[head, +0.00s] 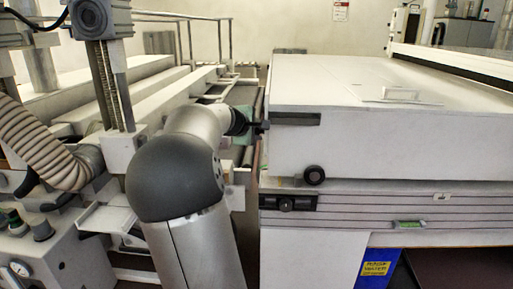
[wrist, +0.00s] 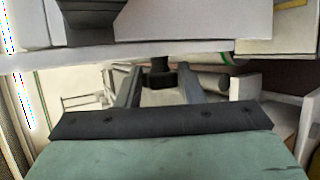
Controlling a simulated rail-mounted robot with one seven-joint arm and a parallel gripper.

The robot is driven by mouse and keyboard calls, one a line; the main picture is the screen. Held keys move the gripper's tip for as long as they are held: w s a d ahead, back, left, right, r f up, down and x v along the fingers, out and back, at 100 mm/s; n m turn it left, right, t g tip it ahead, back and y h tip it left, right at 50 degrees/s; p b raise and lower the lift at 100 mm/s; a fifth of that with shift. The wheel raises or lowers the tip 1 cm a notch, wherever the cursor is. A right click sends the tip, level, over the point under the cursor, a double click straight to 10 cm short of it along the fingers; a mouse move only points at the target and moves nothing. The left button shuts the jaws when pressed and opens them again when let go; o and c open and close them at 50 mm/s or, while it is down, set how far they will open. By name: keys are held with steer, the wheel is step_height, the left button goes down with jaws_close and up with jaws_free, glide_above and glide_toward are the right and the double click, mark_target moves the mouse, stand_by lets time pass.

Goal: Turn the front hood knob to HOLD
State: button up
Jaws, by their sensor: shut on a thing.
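My gripper (head: 262,127) is at the left end of the white hood (head: 350,145), beside a dark slot-like strip on its side. In the wrist view, its two grey fingers (wrist: 159,85) stand either side of a small dark knob (wrist: 160,76) below the pale hood edge, and are shut on it. The knob's pointer and any HOLD marking cannot be made out. In the head view, the knob is mostly hidden by my gripper.
Below the hood, a ribbed grey panel carries a black latch-like fitting (head: 289,203) and a green level (head: 409,224). A blue panel with a yellow label (head: 376,268) is at lower right. Machinery with a ribbed hose (head: 45,145) and rails fills the left. The hood top is mostly clear.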

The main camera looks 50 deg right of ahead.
steer(key=shift+h+b, duration=0.3)
steer(key=shift+b, duration=0.65)
steer(key=o, duration=1)
steer(key=shift+a, duration=0.1)
steer(key=b+v, duration=0.1)
steer(key=v, duration=1.6)
steer(key=shift+s+a, duration=0.15)
